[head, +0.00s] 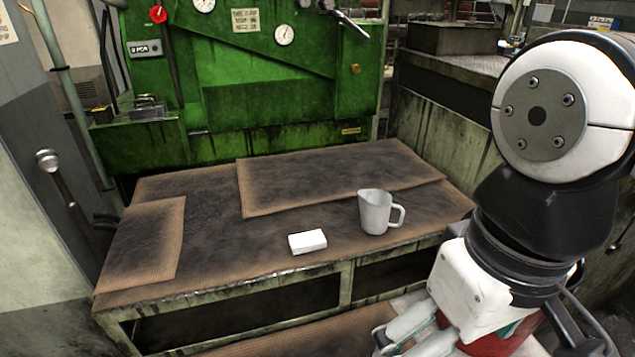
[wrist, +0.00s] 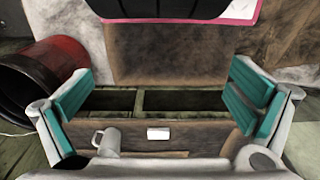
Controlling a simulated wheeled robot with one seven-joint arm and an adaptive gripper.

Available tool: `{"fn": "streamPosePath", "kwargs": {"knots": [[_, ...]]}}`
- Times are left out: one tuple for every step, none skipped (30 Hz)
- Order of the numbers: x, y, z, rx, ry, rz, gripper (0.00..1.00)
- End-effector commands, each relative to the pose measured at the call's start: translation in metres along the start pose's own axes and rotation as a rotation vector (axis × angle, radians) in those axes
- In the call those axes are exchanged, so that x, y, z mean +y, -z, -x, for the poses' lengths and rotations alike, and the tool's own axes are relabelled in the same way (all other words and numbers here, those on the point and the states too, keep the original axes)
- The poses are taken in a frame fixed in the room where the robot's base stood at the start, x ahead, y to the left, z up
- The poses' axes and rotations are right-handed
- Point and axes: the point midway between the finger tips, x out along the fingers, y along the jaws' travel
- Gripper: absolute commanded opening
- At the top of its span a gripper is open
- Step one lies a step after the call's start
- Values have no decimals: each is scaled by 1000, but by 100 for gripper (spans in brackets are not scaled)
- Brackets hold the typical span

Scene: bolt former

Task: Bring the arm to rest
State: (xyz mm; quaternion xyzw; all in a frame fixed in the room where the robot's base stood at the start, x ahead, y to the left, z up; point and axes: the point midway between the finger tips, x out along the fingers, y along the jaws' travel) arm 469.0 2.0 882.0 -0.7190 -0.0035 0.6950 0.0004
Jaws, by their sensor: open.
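My arm stands at the right side of the head view, bent downward. My gripper (wrist: 160,98) is open, with its teal-padded fingers spread wide at the left and right of the wrist view. Nothing is between the fingers. In the head view, part of the gripper shows low at the bottom, in front of the bench's front edge; its fingertips are not clear there. The arm is apart from the bench-top objects.
A grey-white mug (head: 375,212) stands upright on the matted bench (head: 215,262), with a small white box (head: 307,241) left of it. A green machine (head: 250,100) stands behind. A red bucket (wrist: 72,60) shows in the wrist view. The bench's left part is clear.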

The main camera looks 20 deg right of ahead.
Motion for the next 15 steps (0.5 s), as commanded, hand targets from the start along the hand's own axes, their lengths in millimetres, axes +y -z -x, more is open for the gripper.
{"fn": "streamPosePath", "kwargs": {"knots": [[0, 0, 0, 0, 0, 0, 100], [0, 0, 0, 0, 0, 0, 100], [0, 0, 0, 0, 0, 0, 100], [0, 0, 0, 0, 0, 0, 100], [0, 1, 0, 0, 0, 0, 100], [0, 1, 0, 0, -1, 0, 100], [0, 1, 0, 0, -1, 0, 100], [0, 1, 0, 0, -1, 0, 100], [0, 1, 0, 1, -1, 0, 100], [0, 1, 0, 1, -1, 0, 100], [0, 1, 0, 1, -1, 0, 100], [0, 1, 0, 1, -1, -1, 100], [0, 1, 0, 1, -1, -1, 100], [0, 1, 7, 5, -1, -1, 100], [0, 2, 15, 11, -1, -1, 100]]}}
